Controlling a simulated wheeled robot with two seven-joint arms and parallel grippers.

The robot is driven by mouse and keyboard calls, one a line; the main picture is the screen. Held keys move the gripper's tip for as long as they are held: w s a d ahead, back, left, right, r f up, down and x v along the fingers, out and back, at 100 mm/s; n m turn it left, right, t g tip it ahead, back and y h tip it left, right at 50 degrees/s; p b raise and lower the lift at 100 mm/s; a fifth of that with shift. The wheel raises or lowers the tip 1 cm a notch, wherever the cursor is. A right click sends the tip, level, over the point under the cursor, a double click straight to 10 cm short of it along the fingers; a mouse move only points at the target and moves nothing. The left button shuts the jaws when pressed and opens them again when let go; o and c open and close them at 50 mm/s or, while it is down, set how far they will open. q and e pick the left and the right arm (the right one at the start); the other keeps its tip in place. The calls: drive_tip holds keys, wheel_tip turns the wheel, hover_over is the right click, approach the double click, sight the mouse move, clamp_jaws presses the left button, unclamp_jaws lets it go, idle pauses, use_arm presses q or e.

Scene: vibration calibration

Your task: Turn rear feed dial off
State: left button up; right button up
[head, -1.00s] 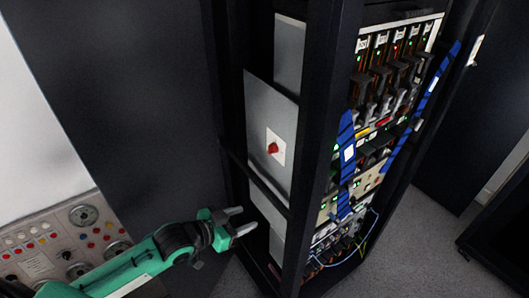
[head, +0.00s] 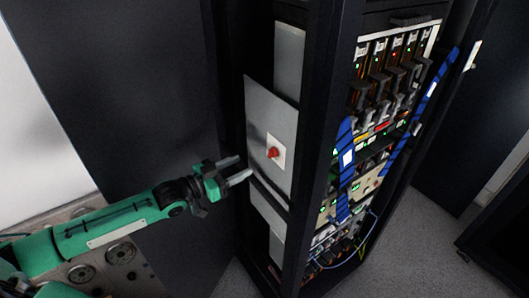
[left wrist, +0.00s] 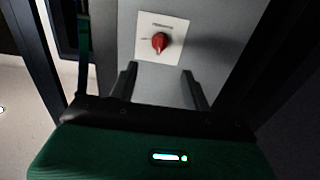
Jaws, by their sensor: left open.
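The dial is a red knob (head: 273,153) on a white square plate (head: 281,143), set in a grey panel on the rack's side. In the left wrist view the red knob (left wrist: 159,42) stands above and between my fingertips, with the plate's small lettering too blurred to read. My left gripper (head: 241,170) is open and empty, to the left of the knob and a little lower, apart from it. Its two fingers also show in the left wrist view (left wrist: 160,73), pointing toward the panel. My right gripper is not in view.
The rack's dark frame post (head: 315,150) stands right of the panel. Rack modules (head: 385,90) with lights, blue straps and cables fill the front side. A control console (head: 122,252) with gauges lies at lower left, partly behind my arm.

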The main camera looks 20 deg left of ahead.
sight(272, 153)
use_arm(q)
drive_tip(key=p+x, duration=0.3)
drive_tip(key=x, duration=0.6)
drive_tip(key=shift+w+d, duration=0.15)
drive_tip(key=shift+c, duration=0.2)
drive_tip(key=c, duration=0.9)
